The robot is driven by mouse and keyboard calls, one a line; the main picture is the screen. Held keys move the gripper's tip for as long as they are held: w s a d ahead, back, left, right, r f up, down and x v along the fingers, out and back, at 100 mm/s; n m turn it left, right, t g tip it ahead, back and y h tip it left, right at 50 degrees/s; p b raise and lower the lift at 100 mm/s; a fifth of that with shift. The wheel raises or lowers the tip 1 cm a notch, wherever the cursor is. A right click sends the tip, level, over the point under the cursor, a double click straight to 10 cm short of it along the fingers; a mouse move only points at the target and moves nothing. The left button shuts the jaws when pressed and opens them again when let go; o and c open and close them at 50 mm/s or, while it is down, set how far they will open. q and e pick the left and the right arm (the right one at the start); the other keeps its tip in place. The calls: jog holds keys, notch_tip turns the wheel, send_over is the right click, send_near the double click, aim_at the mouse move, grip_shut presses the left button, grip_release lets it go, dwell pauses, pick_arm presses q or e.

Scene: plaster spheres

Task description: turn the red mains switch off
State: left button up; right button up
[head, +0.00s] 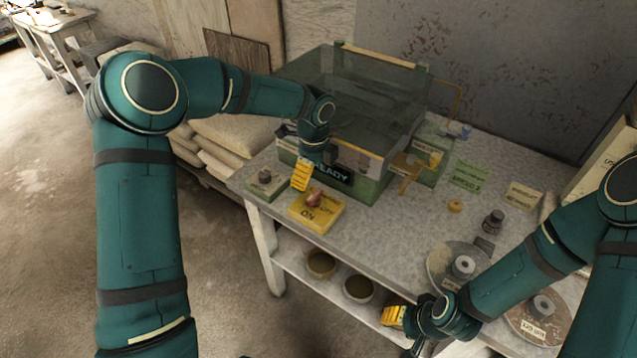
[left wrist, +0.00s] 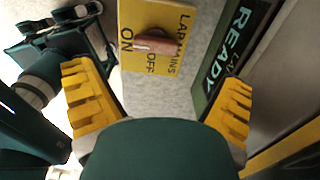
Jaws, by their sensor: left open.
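The red mains switch (head: 314,199) is a reddish lever on a yellow plate (head: 330,216) at the front left of the bench. In the left wrist view the lever (left wrist: 153,43) lies across the plate (left wrist: 152,15), one end beside the word ON. The word OFF is printed at the lever's side. My left gripper (head: 302,176) hangs close behind the plate in the head view. In the left wrist view its yellow fingers (left wrist: 160,78) are wide apart, with nothing between them and the switch ahead. My right gripper (head: 393,316) is at the bench's front edge, its opening unclear.
A green glass-topped cabinet (head: 372,145) with a READY sign (head: 332,173) stands just behind the switch. A small grey-green box (head: 265,181) is left of it. Round laps (head: 446,266) lie at the right. The bench top (head: 385,222) right of the plate is clear.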

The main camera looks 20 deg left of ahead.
aim_at(314, 194)
pick_arm(q)
jog(key=shift+s+f+b, duration=0.2)
jog(key=shift+f+b, duration=0.05)
jog(key=shift+f, duration=1.5)
jog(key=shift+s+f+b, duration=0.15)
jog(key=shift+f+b, duration=0.1)
jog(key=shift+f, duration=1.45)
jog(key=c, duration=1.2)
